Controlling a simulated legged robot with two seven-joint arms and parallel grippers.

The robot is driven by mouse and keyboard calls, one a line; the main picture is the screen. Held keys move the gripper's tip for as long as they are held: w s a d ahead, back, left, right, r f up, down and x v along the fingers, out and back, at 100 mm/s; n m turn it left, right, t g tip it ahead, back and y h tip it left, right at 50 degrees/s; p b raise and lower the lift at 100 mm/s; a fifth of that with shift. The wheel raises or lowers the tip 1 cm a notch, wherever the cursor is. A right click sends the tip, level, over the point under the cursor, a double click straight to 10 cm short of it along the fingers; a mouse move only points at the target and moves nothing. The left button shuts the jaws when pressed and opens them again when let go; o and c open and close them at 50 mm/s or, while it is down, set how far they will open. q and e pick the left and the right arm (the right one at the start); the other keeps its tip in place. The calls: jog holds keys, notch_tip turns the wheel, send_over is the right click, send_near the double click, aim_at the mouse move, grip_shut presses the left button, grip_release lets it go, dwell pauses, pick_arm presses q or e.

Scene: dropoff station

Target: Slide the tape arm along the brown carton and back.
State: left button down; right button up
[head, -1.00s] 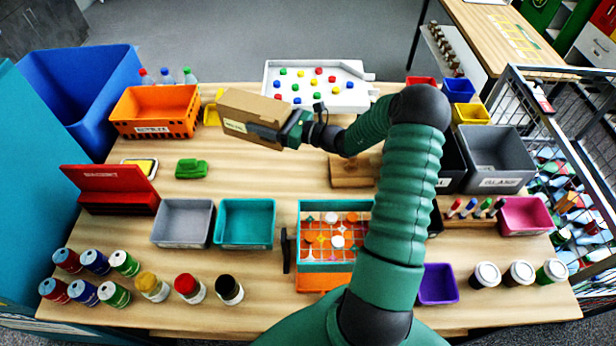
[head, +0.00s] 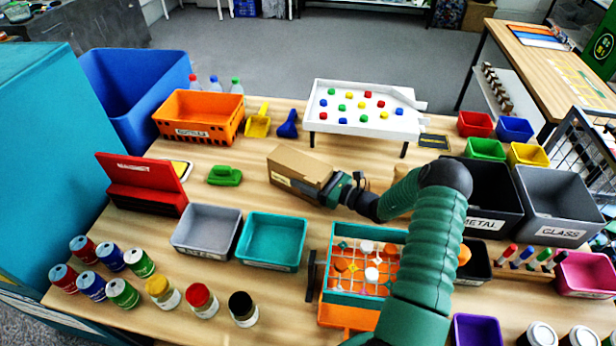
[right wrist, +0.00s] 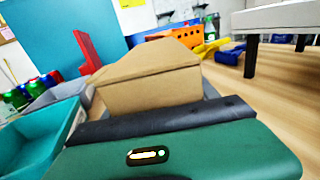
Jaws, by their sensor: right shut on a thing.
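The brown carton (head: 298,166) is a closed box with a pale label on its near side, in the middle of the table in the head view. My right gripper (head: 333,190) is at its right end, shut on it. The right wrist view shows the carton (right wrist: 150,77) just beyond my green gripper body and dark jaw. I cannot tell whether the carton touches the table. I cannot make out the tape arm with certainty; my gripper and arm hide the area right of the carton. My left gripper is not in view.
A white legged tray (head: 365,113) stands behind the carton. An orange crate (head: 199,117), a green brush (head: 225,175) and a red stand (head: 142,181) are to its left. Grey (head: 207,230) and teal (head: 271,241) bins are in front. Bare tabletop lies around the carton.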

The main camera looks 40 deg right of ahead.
jog(key=o, duration=1.5)
